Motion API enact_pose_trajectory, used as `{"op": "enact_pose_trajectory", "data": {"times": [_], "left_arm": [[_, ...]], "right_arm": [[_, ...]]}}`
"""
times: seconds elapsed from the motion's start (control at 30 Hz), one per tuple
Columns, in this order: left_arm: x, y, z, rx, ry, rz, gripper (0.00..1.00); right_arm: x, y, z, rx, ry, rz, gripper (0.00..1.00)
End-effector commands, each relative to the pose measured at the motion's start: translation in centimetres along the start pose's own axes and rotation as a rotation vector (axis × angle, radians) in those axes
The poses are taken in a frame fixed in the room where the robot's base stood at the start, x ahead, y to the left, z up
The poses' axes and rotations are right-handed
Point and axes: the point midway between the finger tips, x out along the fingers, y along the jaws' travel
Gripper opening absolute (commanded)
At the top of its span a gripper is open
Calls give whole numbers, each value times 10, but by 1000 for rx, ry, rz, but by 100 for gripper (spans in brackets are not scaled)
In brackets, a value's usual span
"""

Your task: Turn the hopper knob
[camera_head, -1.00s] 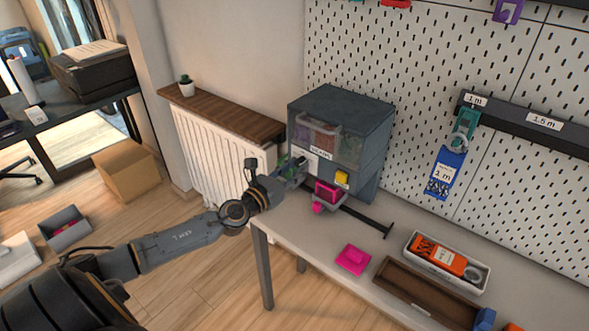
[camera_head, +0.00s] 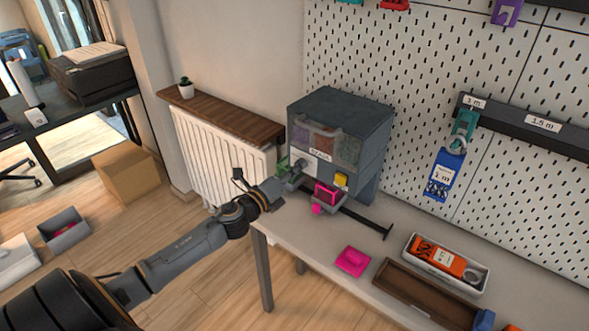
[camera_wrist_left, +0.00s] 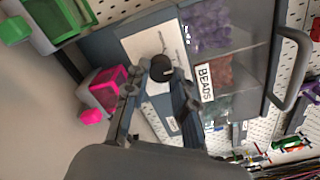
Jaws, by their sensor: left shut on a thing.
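The hopper (camera_head: 360,122) is a dark grey box with clear windows of coloured beads and a BEADS label, standing at the back left of the table. Its knob (camera_wrist_left: 161,70) is a dark round piece with a white mark, on the front face beside the label, seen in the left wrist view. My left gripper (camera_head: 293,168) is at the front face, and in the left wrist view (camera_wrist_left: 160,80) its fingers are on either side of the knob, shut on it. In the head view the gripper hides the knob. My right gripper is not in view.
A pink tray (camera_head: 326,193) and a yellow piece (camera_head: 341,179) are on the hopper's lower front. The radiator (camera_head: 205,150) is behind my arm.

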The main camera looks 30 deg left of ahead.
Motion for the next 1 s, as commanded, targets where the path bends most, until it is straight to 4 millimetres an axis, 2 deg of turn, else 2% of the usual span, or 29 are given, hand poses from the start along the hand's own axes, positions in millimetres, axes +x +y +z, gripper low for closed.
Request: {"op": "enact_pose_trajectory", "data": {"times": [1.0], "left_arm": [[0, -3, 4, -923, -4, 1, 0]], "right_arm": [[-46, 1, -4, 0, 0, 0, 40]]}}
